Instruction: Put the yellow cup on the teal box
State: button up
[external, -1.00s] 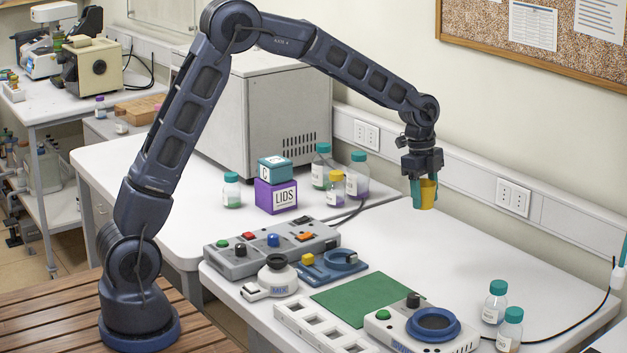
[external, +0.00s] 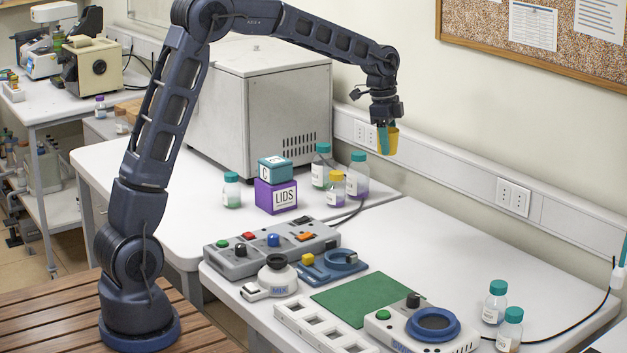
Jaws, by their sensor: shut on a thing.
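The yellow cup (external: 391,142) hangs in the air, gripped by my gripper (external: 384,135), which points down with teal fingers. One finger shows at the cup's left side; the other is hidden. The teal box (external: 274,168) sits on top of the purple box (external: 276,196) marked LIDS, on the rear white table. Its top is bare. My gripper and the cup are to the right of the teal box in the picture and higher than it, apart from it.
Several bottles (external: 357,174) stand right of the boxes, between them and the cup in the picture. One bottle (external: 231,190) stands to their left. A large grey machine (external: 262,112) stands behind. The front table holds control panels (external: 271,246) and a green mat (external: 366,297).

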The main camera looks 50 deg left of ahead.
jog(key=s+a+r+n, duration=0.2)
jog(key=a+r+n, duration=0.1)
jog(key=a, duration=0.6)
jog(key=s+a+r+n, duration=0.1)
jog(key=a+r+n, duration=0.15)
jog(key=a, duration=0.65)
notch_tip(320, 180, up, 4)
jog(key=r+n+t+y, duration=0.1)
jog(key=n, duration=0.5)
send_over(278, 159)
jog(key=f, duration=2)
jog(key=shift+s, duration=0.4)
jog(key=shift+f, duration=0.15)
jog(key=o, duration=0.9)
jog(key=shift+o, duration=0.2)
notch_tip(278, 159, up, 12)
jog(key=s, duration=0.1)
jog(key=shift+s, duration=0.4)
